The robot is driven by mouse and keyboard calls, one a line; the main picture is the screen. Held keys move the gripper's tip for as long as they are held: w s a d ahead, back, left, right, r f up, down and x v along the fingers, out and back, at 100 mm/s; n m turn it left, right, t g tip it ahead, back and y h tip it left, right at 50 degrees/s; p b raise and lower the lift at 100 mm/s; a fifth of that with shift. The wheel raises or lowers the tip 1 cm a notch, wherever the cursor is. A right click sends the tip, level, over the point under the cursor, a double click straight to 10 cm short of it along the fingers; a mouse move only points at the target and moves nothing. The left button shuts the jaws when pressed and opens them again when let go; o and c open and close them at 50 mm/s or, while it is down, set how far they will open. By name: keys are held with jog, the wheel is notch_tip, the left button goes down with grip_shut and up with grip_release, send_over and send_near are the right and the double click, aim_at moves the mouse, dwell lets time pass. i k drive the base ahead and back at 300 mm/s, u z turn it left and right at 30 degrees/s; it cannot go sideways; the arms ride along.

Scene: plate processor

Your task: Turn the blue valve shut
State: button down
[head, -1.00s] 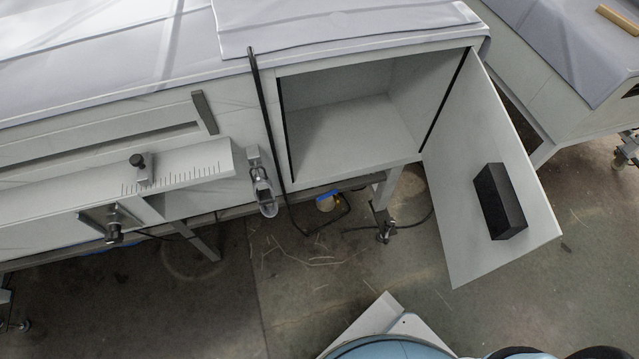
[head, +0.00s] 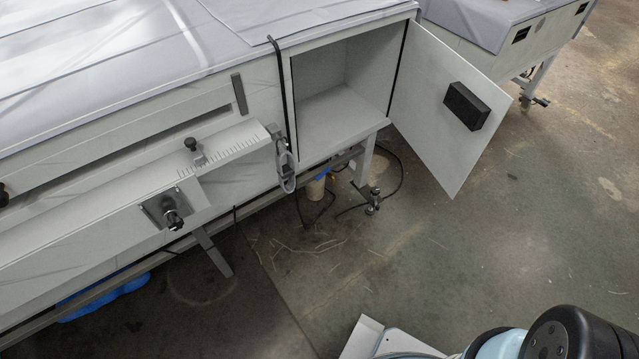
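A small blue piece (head: 322,174) shows under the open cabinet, at the top of a short tan cylinder (head: 316,189). It may be the blue valve, but it is too small and too far under the machine to tell its handle's angle. The cabinet's lower edge partly covers it. My gripper is not in view. Only light-blue and black parts of my own body show at the bottom right, well apart from the machine.
The cabinet door (head: 421,134) stands open with a black block (head: 466,107) on it. A metal leg with a foot (head: 373,201) and black cables stand near the blue piece. A larger blue item (head: 105,299) lies under the machine at left. The floor (head: 480,250) in front is clear.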

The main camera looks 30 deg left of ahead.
aim_at(327, 170)
jog(key=k, duration=1.4)
jog(key=u, duration=1.05)
jog(key=i, duration=1.35)
